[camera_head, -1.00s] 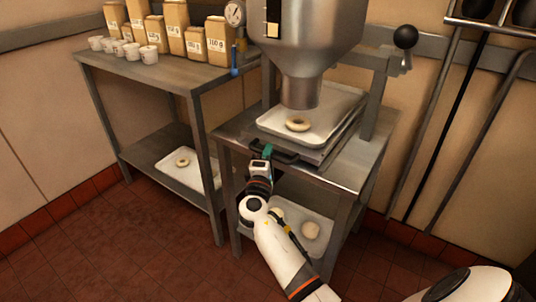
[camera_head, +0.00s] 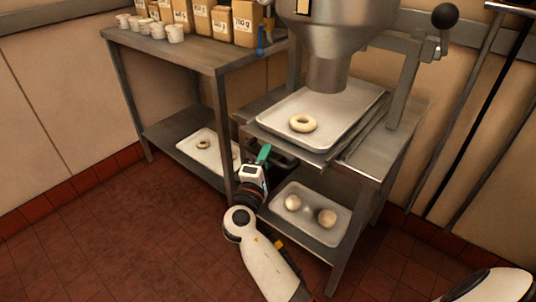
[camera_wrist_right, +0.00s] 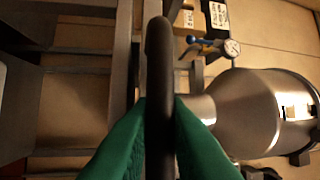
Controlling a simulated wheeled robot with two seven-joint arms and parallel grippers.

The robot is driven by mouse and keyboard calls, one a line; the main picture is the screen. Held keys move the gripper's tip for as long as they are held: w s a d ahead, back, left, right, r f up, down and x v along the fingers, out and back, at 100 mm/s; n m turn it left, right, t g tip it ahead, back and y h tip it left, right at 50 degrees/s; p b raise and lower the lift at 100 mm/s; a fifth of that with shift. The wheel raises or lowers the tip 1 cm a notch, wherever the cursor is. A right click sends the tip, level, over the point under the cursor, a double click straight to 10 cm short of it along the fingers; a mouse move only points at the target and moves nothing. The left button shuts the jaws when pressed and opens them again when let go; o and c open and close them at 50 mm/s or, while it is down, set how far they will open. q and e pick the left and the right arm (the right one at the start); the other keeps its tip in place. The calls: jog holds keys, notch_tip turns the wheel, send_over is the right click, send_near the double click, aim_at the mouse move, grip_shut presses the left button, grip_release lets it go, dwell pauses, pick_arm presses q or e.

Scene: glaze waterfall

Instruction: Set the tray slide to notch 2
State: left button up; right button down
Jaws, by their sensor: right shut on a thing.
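The tray slide carries a pale metal tray (camera_head: 350,104) with one ring doughnut (camera_head: 303,123) on it. The tray sits on the filler stand (camera_head: 395,150), below the steel hopper (camera_head: 335,40). The doughnut is in front of and left of the hopper spout, not straight under it. My right gripper (camera_head: 264,154) is at the front of the slide. In the wrist view its green fingers (camera_wrist_right: 160,108) are shut on the dark bar handle (camera_wrist_right: 159,70), one on each side. The notches cannot be made out. My left gripper is not in view.
A black-knobbed lever (camera_head: 445,16) is at right. Floor at front left is clear.

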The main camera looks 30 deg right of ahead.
jog(key=c, duration=1.4)
grip_release()
